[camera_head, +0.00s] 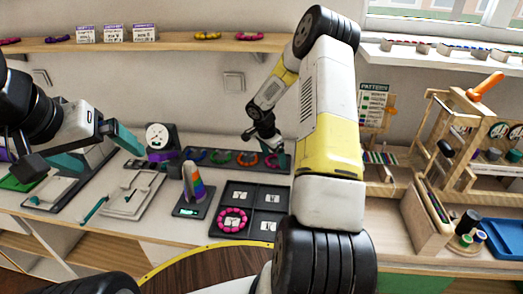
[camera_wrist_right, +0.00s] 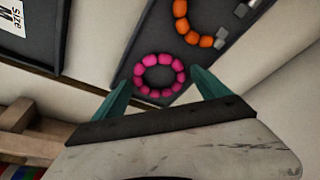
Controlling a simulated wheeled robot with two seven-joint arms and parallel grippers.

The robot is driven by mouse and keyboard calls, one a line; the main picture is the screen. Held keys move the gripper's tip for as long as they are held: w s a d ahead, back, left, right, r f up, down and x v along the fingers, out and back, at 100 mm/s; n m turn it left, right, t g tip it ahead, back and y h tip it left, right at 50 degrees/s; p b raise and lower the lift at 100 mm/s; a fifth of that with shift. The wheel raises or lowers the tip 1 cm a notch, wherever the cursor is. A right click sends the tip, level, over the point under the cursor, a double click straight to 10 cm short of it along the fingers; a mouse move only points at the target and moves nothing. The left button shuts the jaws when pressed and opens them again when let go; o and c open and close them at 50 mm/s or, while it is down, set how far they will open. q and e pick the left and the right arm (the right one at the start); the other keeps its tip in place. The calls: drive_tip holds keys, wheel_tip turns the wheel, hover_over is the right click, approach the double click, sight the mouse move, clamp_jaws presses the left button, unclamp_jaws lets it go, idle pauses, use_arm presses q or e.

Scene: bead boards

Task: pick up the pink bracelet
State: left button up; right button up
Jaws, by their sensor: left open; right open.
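A pink bead bracelet (camera_wrist_right: 181,75), a closed ring, lies at the end of a dark bead board (camera_head: 222,168) beside an orange bead arc (camera_wrist_right: 186,27). In the head view, the pink bracelet (camera_head: 271,162) is partly hidden by my right gripper (camera_head: 274,150). In the right wrist view, my right gripper (camera_wrist_right: 160,82) is open, its teal fingertips on either side of the ring; I cannot tell their height above it. Another pink bracelet (camera_head: 232,219) lies in the lower-left compartment of the dark sorting tray (camera_head: 251,206). My left gripper (camera_head: 92,152) is open and empty at the left.
A cone with coloured bands (camera_head: 194,186) stands left of the tray, and a dial scale (camera_head: 159,138) stands behind it. Wooden stands (camera_head: 465,135) and a blue tray (camera_head: 502,232) fill the right side. A shelf (camera_head: 190,45) runs along the wall.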

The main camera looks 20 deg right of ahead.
drive_tip(key=shift+c, duration=0.3)
drive_tip(key=c, duration=1.1)
drive_tip(key=shift+o, duration=0.2)
drive_tip(key=shift+r, duration=0.5)
wheel_tip(320, 180, up, 2)
drive_tip(key=shift+r, duration=0.15)
drive_tip(key=shift+s+a+r, duration=0.25)
drive_tip(key=shift+s+a, duration=0.15)
drive_tip(key=shift+s, duration=0.1)
drive_tip(key=s+a, duration=0.2)
drive_tip(key=s, duration=0.2)
drive_tip(key=s+a, duration=0.3)
drive_tip(key=s, duration=0.1)
drive_tip(key=s+a+r, duration=0.1)
drive_tip(key=s+a, duration=0.1)
drive_tip(key=s, duration=0.2)
drive_tip(key=shift+s+a+r, duration=0.1)
drive_tip(key=shift+s+a, duration=0.2)
drive_tip(key=shift+s, duration=0.05)
